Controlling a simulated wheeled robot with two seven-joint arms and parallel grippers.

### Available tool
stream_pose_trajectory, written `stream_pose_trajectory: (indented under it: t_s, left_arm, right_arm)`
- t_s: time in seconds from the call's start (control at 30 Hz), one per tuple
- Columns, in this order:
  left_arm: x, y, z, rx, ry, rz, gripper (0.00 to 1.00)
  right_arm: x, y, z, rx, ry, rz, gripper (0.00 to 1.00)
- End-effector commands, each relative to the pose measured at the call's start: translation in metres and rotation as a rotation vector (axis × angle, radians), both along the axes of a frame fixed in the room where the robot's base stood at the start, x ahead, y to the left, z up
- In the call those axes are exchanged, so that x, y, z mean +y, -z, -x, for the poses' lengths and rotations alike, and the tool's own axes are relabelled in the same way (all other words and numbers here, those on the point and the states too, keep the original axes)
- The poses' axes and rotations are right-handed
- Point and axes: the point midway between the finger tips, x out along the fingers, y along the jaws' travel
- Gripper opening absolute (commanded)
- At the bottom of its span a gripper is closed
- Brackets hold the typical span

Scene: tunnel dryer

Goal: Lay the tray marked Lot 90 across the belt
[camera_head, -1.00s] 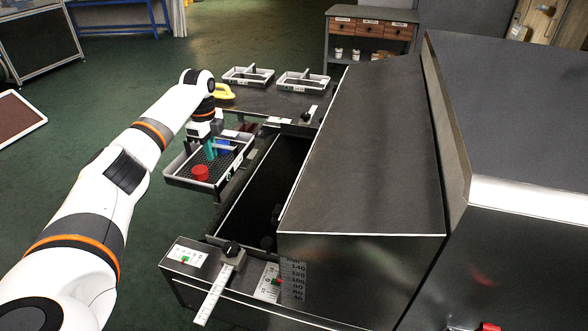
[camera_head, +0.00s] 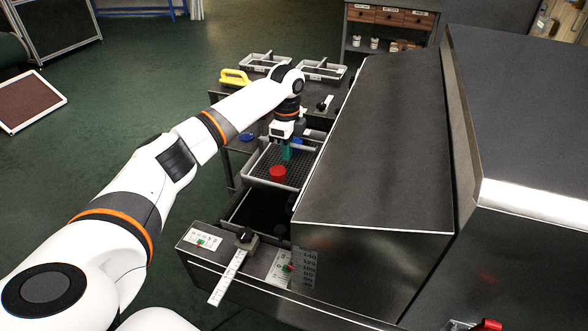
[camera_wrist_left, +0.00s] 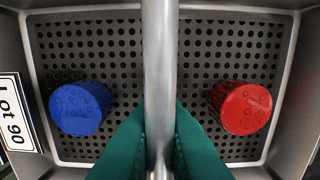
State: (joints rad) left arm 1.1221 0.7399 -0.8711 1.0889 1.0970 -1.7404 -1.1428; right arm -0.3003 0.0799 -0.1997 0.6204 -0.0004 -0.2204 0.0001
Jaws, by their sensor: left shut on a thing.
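The tray marked Lot 90 (camera_head: 262,184) is a light-rimmed tray with a dark perforated floor and a central bar. In the left wrist view its label (camera_wrist_left: 12,112) reads Lot 90. A red cylinder (camera_head: 278,172) and a blue cylinder (camera_wrist_left: 82,108) stand in it, one on each side of the bar (camera_wrist_left: 160,60). My left gripper (camera_head: 286,153) is shut on the bar with teal fingers. The tray hangs over the dark belt channel (camera_head: 258,209) beside the dryer hood and looks roughly level. I cannot tell whether it touches the channel's sides. My right gripper is not in view.
The big metal dryer hood (camera_head: 385,160) stands close on the right.

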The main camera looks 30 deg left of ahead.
Motion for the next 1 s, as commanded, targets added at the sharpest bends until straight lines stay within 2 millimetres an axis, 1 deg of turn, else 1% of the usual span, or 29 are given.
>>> stream_pose_trajectory:
  t_s: [0.03, 0.13, 0.23, 0.47, 0.73, 0.83, 1.0]
  left_arm:
    - [-0.006, -0.002, -0.002, -0.003, 0.003, 0.001, 0.00]
    - [-0.013, 0.000, -0.003, -0.002, 0.000, 0.001, 0.00]
    - [-0.011, 0.011, -0.003, -0.001, -0.001, 0.000, 0.00]
    - [-0.011, 0.022, -0.003, -0.002, 0.000, 0.001, 0.00]
    - [-0.012, 0.063, -0.003, 0.000, 0.001, 0.001, 0.00]
    - [-0.018, 0.067, -0.005, -0.002, 0.001, 0.001, 0.00]
    - [-0.019, 0.069, -0.005, -0.003, 0.000, 0.001, 0.00]
  right_arm:
    - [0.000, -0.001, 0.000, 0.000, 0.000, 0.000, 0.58]
    - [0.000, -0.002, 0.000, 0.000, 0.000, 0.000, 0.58]
    - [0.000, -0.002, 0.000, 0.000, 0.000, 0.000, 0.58]
    - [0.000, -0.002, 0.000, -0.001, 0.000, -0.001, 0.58]
    - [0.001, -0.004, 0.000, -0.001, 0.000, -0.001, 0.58]
    - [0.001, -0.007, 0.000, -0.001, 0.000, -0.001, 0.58]
    - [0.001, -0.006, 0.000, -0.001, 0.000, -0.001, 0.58]
